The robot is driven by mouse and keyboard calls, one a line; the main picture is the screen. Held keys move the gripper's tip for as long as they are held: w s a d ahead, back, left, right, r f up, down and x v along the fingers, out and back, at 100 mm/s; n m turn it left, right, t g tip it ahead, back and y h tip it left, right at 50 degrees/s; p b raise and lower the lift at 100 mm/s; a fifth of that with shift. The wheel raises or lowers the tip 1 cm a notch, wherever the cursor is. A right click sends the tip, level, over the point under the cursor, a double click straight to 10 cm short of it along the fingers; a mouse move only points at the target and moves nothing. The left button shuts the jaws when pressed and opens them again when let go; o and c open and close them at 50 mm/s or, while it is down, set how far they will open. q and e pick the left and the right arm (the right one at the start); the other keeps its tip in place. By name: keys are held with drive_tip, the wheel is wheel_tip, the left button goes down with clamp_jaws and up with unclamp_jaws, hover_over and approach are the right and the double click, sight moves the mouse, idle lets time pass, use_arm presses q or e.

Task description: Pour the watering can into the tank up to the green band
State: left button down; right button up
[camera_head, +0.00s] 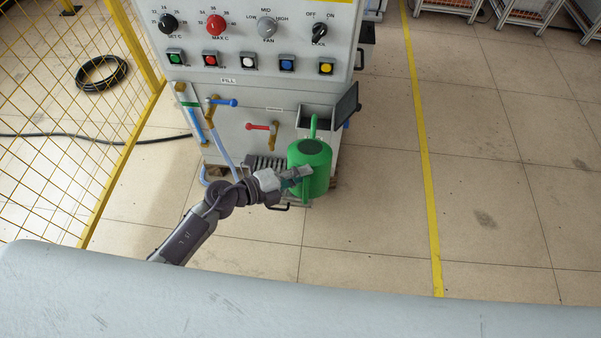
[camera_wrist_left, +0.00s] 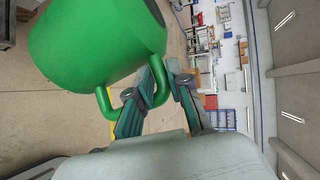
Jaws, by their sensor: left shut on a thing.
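The green watering can (camera_head: 309,181) is in front of the machine, and its spout (camera_head: 313,127) points toward the machine. The spout tip overlaps the open filler box of the tank (camera_head: 328,112) in the head view; I cannot tell whether it is inside or above it. My left gripper (camera_head: 301,175) is shut on the can's handle, which shows between the fingers in the left wrist view (camera_wrist_left: 104,99). The can body fills the upper left there (camera_wrist_left: 85,45). The green band (camera_head: 188,104) sits on the clear sight tube at the left; the water level is too small to tell. My right gripper is out of view.
The machine's panel (camera_head: 245,35) with knobs and buttons rises above. Blue (camera_head: 224,102) and red (camera_head: 258,127) valve handles are on its front. A dark lid or screen (camera_head: 347,104) stands right of the box. A yellow mesh fence (camera_head: 70,120) is left; the floor right is clear.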

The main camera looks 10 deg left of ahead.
use_arm(q)
drive_tip(key=shift+n+g, duration=0.4)
drive_tip(key=shift+w+r+p, duration=0.2)
drive_tip(key=shift+r+p, duration=0.45)
drive_tip(key=shift+p, duration=0.05)
drive_tip(key=shift+w+r+p, duration=0.25)
drive_tip(key=shift+r+p, duration=0.35)
drive_tip(key=shift+p, duration=0.1)
drive_tip(key=shift+w+r+p, duration=0.2)
drive_tip(key=shift+r+p, duration=0.45)
drive_tip(key=shift+p, duration=0.05)
idle(2.7)
drive_tip(key=shift+w+r+n+y+p, duration=0.15)
drive_tip(key=shift+w+r+p, duration=0.1)
drive_tip(key=shift+r+p, duration=0.3)
drive_tip(key=shift+w+r+n+y+p, duration=0.15)
drive_tip(key=shift+w+r+p, duration=0.1)
drive_tip(key=shift+r+p, duration=0.25)
idle(1.7)
